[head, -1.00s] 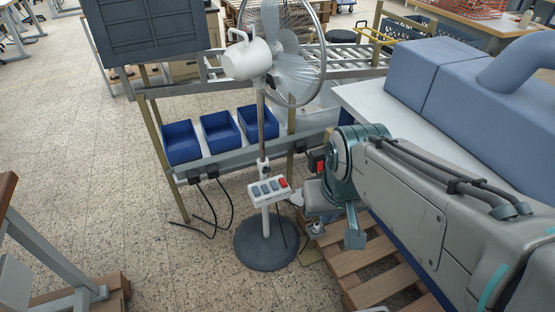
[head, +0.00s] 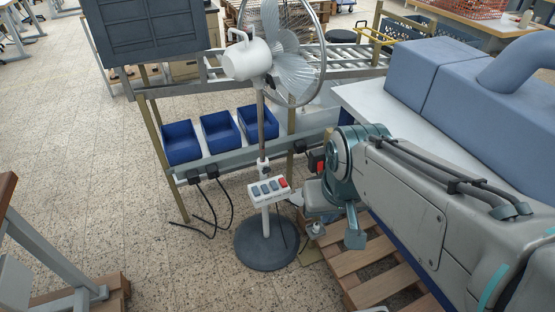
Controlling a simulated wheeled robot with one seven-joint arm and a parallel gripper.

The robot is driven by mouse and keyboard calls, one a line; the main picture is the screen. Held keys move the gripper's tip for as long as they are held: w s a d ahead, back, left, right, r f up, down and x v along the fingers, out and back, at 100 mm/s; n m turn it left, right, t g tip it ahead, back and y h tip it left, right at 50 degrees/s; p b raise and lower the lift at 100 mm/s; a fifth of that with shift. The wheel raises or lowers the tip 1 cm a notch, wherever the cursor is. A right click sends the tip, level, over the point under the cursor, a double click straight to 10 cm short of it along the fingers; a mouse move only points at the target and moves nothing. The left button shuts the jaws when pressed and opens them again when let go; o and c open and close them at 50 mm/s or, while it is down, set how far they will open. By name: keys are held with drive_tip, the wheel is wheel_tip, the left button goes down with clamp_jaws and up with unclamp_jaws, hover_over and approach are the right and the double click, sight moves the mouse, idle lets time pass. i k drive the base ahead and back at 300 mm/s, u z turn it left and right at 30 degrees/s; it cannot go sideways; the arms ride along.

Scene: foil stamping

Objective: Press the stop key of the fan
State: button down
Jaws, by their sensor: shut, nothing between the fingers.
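The fan (head: 262,52) is a white and grey pedestal fan with a wire guard, standing upright on a round dark base (head: 266,244). A white key box (head: 268,192) is fixed to its pole. It carries several grey-blue keys and one red key (head: 282,183) at its right end; no labels can be read, so I cannot tell by lettering which is the stop key. My gripper (head: 316,230) hangs to the right of the key box and lower, apart from it. It is shut and empty; its fingers are small and partly hidden by my wrist.
Blue bins (head: 220,131) sit on a rack (head: 240,152) behind the fan, with black cables hanging below. A wooden pallet (head: 350,262) lies under my arm. A bench with a blue machine (head: 455,85) stands at right. Open floor (head: 175,255) lies left of the fan.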

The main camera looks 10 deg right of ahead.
sight(283, 182)
drive_tip(key=k, duration=1.25)
drive_tip(key=u, duration=0.8)
drive_tip(key=i, duration=1.85)
drive_tip(key=z, duration=1.05)
drive_tip(key=i, duration=0.45)
drive_tip(key=z, duration=0.45)
